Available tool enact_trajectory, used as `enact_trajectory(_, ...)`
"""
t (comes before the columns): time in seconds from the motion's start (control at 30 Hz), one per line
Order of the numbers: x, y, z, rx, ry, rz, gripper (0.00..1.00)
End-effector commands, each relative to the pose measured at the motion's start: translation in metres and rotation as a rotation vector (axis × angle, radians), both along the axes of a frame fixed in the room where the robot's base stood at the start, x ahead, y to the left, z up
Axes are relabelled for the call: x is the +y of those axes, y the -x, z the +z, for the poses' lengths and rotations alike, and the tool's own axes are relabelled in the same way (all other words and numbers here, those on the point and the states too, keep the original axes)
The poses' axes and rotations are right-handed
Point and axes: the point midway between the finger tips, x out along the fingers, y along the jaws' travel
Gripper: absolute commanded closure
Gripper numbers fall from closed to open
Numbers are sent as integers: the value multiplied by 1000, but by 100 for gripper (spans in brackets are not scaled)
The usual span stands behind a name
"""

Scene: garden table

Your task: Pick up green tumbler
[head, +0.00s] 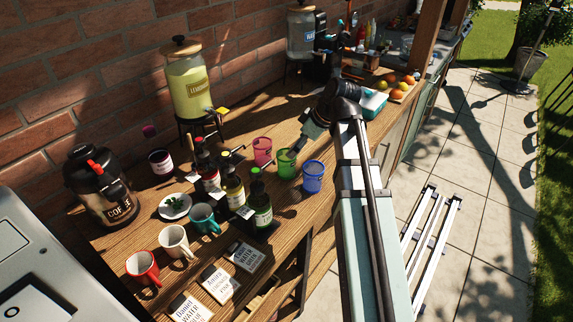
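The green tumbler (286,168) stands upright on the wooden table, between a pink tumbler (262,152) and a blue tumbler (313,178). My gripper (297,149) points down and to the left, with its tip at the right side of the green tumbler's rim. The tip overlaps the rim in the head view. I cannot tell whether it touches the tumbler or is above it. The fingers are small and dark, so their opening is unclear.
Several bottles (233,187) stand left of the tumblers. Mugs (175,243) and label cards (245,256) are nearer the front. A lemonade dispenser (188,85) stands behind by the brick wall.

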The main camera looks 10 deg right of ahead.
Motion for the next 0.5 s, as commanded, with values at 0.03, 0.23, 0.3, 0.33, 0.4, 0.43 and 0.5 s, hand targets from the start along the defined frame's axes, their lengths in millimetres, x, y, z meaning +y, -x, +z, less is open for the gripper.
enact_trajectory(0.03, 4, -2, -6, 2, 0, 1, 5)
enact_trajectory(0.23, 12, -9, -26, 2, 0, 0, 5)
enact_trajectory(0.3, 13, -11, -29, -1, 1, 0, 5)
enact_trajectory(0.33, 13, -11, -30, -1, 1, 0, 5)
enact_trajectory(0.4, 14, -11, -32, 0, 0, -1, 5)
enact_trajectory(0.43, 14, -12, -32, 0, 1, -1, 5)
enact_trajectory(0.5, 15, -13, -35, 1, 0, -1, 5)
